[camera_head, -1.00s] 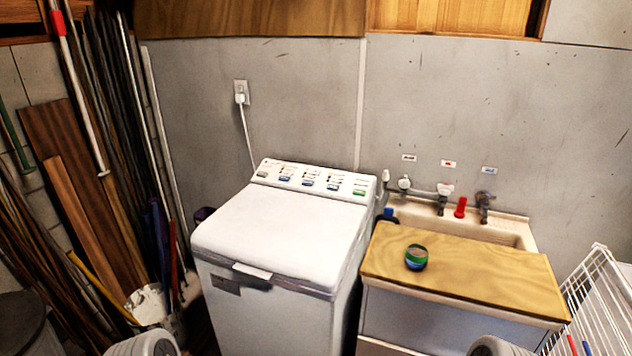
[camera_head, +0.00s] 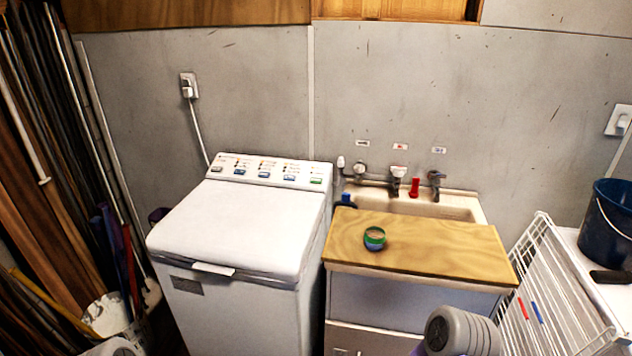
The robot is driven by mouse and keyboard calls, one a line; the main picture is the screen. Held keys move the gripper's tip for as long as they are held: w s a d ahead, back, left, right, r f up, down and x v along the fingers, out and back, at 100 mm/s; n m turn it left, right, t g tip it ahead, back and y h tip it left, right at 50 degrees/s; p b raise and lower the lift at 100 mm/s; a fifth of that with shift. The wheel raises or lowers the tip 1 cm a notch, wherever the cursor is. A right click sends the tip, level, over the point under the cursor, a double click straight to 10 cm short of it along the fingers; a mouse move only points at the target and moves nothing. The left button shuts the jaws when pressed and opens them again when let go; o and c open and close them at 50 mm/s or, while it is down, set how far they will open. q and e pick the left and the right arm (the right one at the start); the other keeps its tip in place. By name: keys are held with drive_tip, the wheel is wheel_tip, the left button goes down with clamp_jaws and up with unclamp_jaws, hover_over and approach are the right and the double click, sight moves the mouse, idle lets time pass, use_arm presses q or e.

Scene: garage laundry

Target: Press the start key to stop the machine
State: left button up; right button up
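A white top-loading washing machine (camera_head: 237,232) stands against the grey wall with its lid shut. Its control panel (camera_head: 270,170) runs along the back of the top, with several small keys, most of them blue or grey. A green key (camera_head: 316,181) sits at the panel's right end; its label is too small to read. Rounded grey parts of my arms show at the bottom edge, left and right. Neither gripper is in view, and nothing of mine touches the machine.
Right of the machine is a sink (camera_head: 420,206) with a wooden board (camera_head: 440,249) bearing a green-and-blue tin (camera_head: 374,239). A white drying rack (camera_head: 550,300) and dark bucket (camera_head: 608,222) stand at the right. Planks and poles (camera_head: 50,180) lean at the left.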

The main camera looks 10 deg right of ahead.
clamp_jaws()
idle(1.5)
